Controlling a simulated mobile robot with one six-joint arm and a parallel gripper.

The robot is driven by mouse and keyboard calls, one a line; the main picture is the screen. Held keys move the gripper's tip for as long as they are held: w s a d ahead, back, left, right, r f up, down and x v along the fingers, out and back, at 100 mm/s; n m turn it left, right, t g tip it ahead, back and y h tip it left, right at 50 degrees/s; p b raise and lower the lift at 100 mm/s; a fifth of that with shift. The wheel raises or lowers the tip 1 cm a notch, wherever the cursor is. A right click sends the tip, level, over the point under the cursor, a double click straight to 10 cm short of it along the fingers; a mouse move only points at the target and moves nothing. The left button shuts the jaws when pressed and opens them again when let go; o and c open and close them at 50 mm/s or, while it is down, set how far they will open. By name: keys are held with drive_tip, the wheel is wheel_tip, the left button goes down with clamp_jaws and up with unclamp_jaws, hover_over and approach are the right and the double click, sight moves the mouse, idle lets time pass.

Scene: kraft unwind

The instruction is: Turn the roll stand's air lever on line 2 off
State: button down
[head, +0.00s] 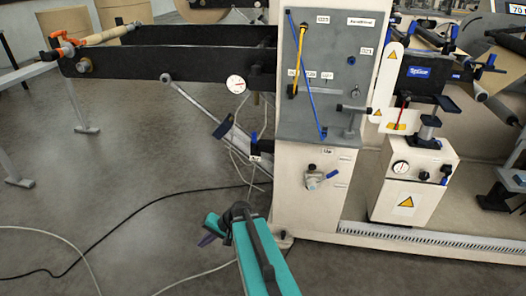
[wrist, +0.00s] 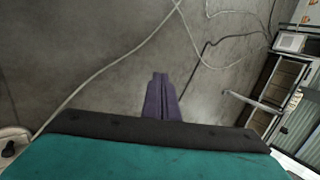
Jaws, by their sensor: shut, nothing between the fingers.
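A valve (head: 313,180) with a blue lever handle sits low on the cream column in the head view, under a small label too small to read for sure. The handle points right and slightly up. I cannot tell from a label that this is the line 2 air lever. My gripper (head: 209,231) is at the lower left of the column, well apart from the valve. Its purple fingers (wrist: 161,96) are shut together and empty in the wrist view, over bare floor. The valve is not seen in the wrist view.
A black roll-stand arm (head: 150,60) reaches left, with a dial (head: 236,84) near the column. A cream cabinet (head: 412,180) stands right. Cables (head: 130,210) cross the open floor.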

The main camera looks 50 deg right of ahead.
sight(255, 142)
drive_tip(key=w+d+r+m+t+h+b, duration=0.1)
drive_tip(key=d+r+m+t+h+b, duration=0.25)
drive_tip(key=d, duration=0.65)
drive_tip(key=w+d+r+m+t+y+b, duration=0.1)
drive_tip(key=w+d+r+m+t+b, duration=0.2)
drive_tip(key=d+r, duration=0.55)
drive_tip(key=s+d+r+m+t+h+b, duration=0.1)
drive_tip(key=s+d+r+t+h+b, duration=0.1)
drive_tip(key=d, duration=0.8)
drive_tip(key=s+d+r+m+t+h+b, duration=0.2)
drive_tip(key=s+d+r+b, duration=0.4)
drive_tip(key=s+d+r, duration=0.3)
drive_tip(key=d+r+t+h, duration=0.1)
drive_tip(key=r+h, duration=0.1)
drive_tip(key=shift+s+d+h, duration=0.25)
drive_tip(key=shift+d+h, duration=0.05)
drive_tip(key=shift+h, duration=0.05)
drive_tip(key=shift+w+f+m, duration=0.1)
drive_tip(key=shift+m, duration=0.15)
